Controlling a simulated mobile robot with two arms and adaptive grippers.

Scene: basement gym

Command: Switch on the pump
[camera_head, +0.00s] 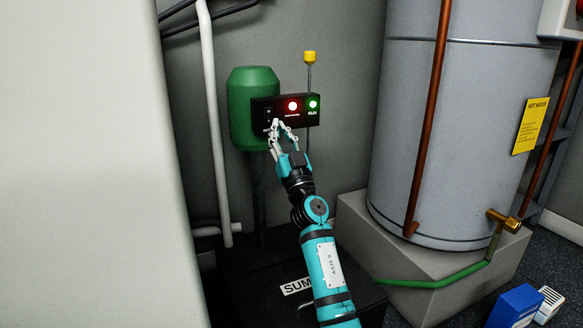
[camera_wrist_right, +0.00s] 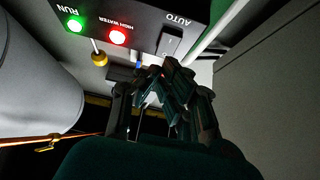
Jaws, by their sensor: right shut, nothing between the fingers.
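A black control box (camera_head: 286,110) is on the back wall, in front of a green cylinder (camera_head: 252,84). It carries a lit red lamp (camera_head: 292,105) marked HIGH WATER and a lit green lamp (camera_head: 313,103) marked RUN. The rocker switch (camera_wrist_right: 171,43), marked AUTO, is at the box's left end in the head view. My right gripper (camera_head: 276,127) is shut and empty, with its tips just below the switch. In the right wrist view the fingers (camera_wrist_right: 166,75) are close to the switch; I cannot tell whether they touch it. My left gripper is out of view.
A dark sump cover (camera_head: 262,276) lies below my right arm. A big grey tank (camera_head: 405,130) stands on a concrete block (camera_head: 365,245) to the right, with copper pipes and a green hose (camera_head: 440,282). A white pipe (camera_head: 213,120) runs up the left. A blue box (camera_head: 515,306) is at lower right.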

